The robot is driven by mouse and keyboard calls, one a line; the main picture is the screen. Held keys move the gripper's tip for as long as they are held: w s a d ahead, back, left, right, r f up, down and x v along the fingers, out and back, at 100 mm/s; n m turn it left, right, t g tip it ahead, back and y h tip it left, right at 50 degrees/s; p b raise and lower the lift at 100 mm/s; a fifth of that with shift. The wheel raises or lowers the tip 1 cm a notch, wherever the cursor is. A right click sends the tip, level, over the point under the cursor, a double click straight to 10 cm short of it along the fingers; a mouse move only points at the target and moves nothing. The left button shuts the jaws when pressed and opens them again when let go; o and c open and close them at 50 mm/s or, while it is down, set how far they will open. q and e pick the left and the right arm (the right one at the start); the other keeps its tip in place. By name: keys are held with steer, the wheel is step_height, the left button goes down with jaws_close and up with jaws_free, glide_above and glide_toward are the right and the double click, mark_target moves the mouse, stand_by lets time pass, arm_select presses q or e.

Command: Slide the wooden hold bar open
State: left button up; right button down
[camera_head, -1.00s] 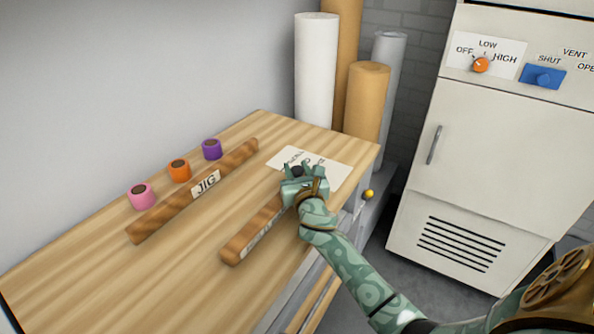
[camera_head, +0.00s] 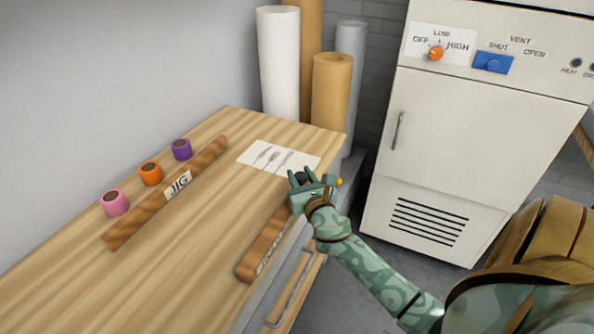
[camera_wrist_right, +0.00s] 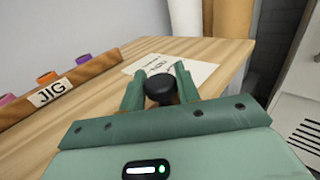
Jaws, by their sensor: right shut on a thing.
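The wooden hold bar (camera_head: 257,262) lies along the right edge of the wooden bench top, roughly parallel to the fixed bar marked JIG (camera_head: 178,185). A pale label runs along its side, too small to read. My right gripper (camera_head: 306,180) is over the bar's far end and hides that end. In the right wrist view, my right gripper (camera_wrist_right: 160,88) has its two fingers on either side of a round black knob (camera_wrist_right: 159,89), shut on it. A clear strip of bench lies between the two bars. My left gripper is not in view.
A cream cabinet (camera_head: 455,150) stands to the right, across a gap.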

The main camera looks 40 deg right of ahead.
steer(key=c, duration=1.1)
jaws_free()
steer(key=shift+s+f, duration=0.15)
steer(key=shift+s+d, duration=0.1)
steer(key=shift+s, duration=0.05)
steer(key=v, duration=1.6)
steer(key=shift+s+b, duration=0.15)
steer(key=shift+b, duration=0.2)
